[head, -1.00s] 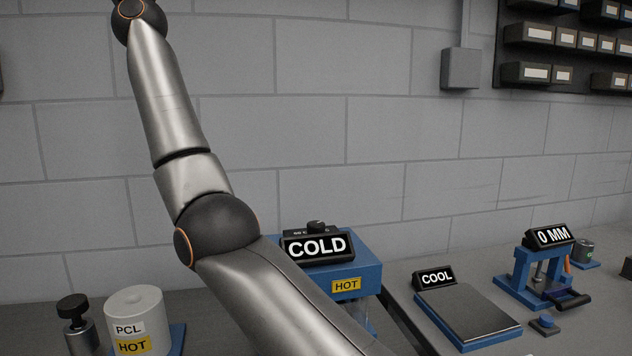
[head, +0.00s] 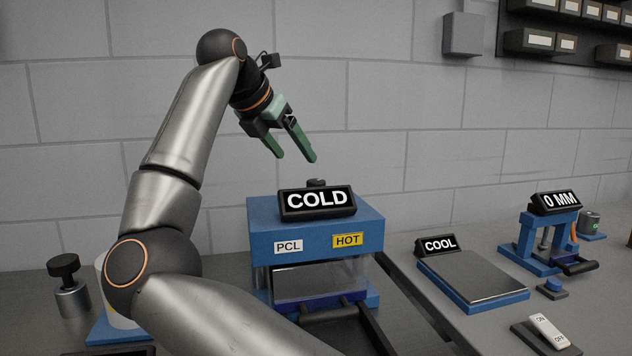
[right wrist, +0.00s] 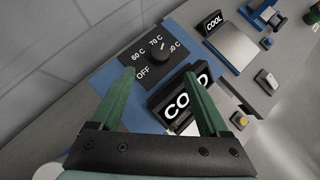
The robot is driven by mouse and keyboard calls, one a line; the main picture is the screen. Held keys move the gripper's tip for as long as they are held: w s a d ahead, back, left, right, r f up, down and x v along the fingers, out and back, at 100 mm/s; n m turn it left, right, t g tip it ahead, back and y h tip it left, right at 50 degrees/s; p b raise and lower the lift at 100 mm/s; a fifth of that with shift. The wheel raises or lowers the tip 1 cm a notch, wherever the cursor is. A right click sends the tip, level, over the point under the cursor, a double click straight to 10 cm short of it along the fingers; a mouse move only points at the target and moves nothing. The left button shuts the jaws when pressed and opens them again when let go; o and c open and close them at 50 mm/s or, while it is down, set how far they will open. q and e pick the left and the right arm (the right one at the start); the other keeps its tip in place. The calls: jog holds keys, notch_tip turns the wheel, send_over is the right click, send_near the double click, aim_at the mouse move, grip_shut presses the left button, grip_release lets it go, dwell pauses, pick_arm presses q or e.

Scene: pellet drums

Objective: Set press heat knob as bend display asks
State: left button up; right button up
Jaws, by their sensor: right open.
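The blue press (head: 220,240) stands in the middle of the head view, with PCL and HOT labels and a display (head: 318,203) reading COLD. The black heat knob (head: 316,183) is on its top behind the display. In the right wrist view the knob (right wrist: 160,58) sits among the marks OFF, 60 C, 70 C and a partly unclear one at right; its exact setting is hard to tell. My right gripper (head: 296,158) has green fingers, is open and empty, and hangs above the knob, apart from it. A display (head: 556,201) on the blue jig reads 0 MM. My left gripper is out of view.
A plate (head: 475,278) with a COOL display stands right of the press. A switch (head: 549,331) and a blue button (head: 552,288) are at the right. A black-knobbed metal piece (head: 70,290) stands far left. The wall is close behind.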

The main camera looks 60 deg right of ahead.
aim_at(315, 181)
jog(key=b+x, duration=0.1)
jog(key=x, duration=1.1)
jog(key=shift+r, duration=0.1)
jog(key=shift+c, duration=0.2)
grip_shut()
